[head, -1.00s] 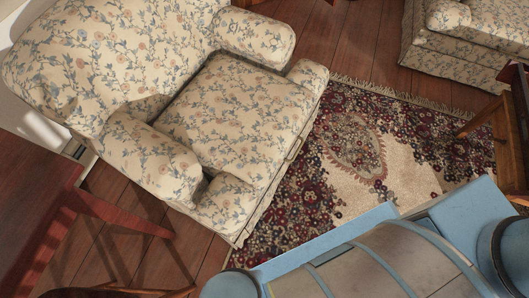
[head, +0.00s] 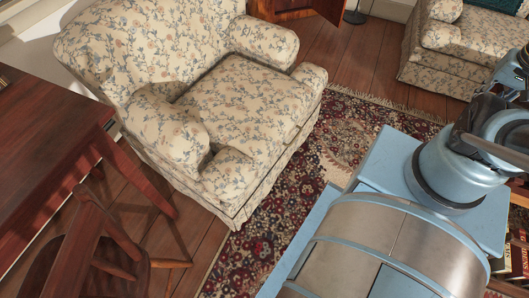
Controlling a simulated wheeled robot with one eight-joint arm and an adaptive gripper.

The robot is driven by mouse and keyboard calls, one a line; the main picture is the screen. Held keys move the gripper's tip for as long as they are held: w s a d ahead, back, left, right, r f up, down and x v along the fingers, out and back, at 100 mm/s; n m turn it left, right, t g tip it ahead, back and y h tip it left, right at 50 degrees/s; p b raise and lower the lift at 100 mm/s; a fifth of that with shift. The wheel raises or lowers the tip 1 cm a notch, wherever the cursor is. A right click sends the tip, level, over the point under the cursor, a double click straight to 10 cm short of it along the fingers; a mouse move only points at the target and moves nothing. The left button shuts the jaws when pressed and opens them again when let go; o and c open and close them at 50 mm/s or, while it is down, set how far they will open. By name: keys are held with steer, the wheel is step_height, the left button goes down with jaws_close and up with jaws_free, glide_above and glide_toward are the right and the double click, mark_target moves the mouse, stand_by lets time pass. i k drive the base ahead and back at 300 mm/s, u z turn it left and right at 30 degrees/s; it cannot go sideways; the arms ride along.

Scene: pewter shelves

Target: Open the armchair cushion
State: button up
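The armchair (head: 165,50) stands at upper left in the head view, covered in cream fabric with blue and pink flowers. Its seat cushion (head: 245,98) lies flat between the two armrests, against the backrest. The cushion's top and front show; its rear edge meets the backrest. My arm is folded at the right edge of the view, well apart from the armchair. I make out no gripper fingers, so whether the gripper is open or shut does not show.
A patterned rug (head: 330,150) lies in front of the armchair. A dark wooden table (head: 45,150) and a wooden chair (head: 110,255) stand at left. Another floral seat (head: 465,50) is at upper right. Books (head: 517,260) show at lower right. Bare floor (head: 350,60) lies behind the rug.

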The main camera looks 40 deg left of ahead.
mark_target(248, 109)
steer(key=u, duration=3)
steer(key=k, duration=1.35)
steer(key=z, duration=0.5)
steer(key=i, duration=1)
steer(key=z, duration=0.05)
